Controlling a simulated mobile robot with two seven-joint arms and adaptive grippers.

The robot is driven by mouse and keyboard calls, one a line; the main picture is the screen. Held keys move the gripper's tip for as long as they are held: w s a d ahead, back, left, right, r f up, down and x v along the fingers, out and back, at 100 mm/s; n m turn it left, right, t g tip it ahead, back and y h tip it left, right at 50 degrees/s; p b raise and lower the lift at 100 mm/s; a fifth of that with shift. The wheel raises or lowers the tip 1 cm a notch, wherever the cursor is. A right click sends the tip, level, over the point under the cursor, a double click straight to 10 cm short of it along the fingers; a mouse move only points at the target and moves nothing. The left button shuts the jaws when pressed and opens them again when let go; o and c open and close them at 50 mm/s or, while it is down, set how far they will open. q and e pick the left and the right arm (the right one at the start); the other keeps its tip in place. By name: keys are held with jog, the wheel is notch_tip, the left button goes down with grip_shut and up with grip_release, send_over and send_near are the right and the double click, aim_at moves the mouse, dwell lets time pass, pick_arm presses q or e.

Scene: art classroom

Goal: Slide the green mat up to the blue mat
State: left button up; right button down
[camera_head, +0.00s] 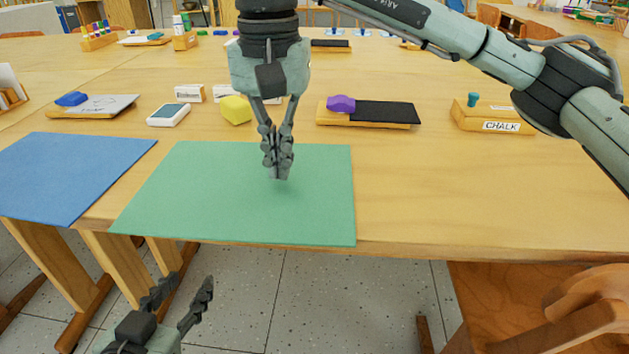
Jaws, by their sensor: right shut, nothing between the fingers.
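The green mat (200,205) lies flat near the front edge of the wooden table, its front left part reaching the edge. The blue mat (70,170) lies flat to its left. A narrow strip of table shows between the two mats, so they are apart. My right gripper (278,176) points down over the middle right of the green mat, its fingers shut and empty. Its tips are at or just above the mat; I cannot tell if they touch. My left gripper (183,285) is low in front of the table, over the floor, with its fingers apart and nothing between them.
Behind the green mat are a yellow block (236,110), a white eraser-like box (169,115), a tray with a purple block (341,103) and a chalk box (492,117). The table right of the green mat is clear. A wooden chair (560,310) stands at the front right.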

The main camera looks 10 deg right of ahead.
jog(key=shift+r+p, duration=1.7)
jog(key=shift+r, duration=1.25)
jog(key=shift+f, duration=0.1)
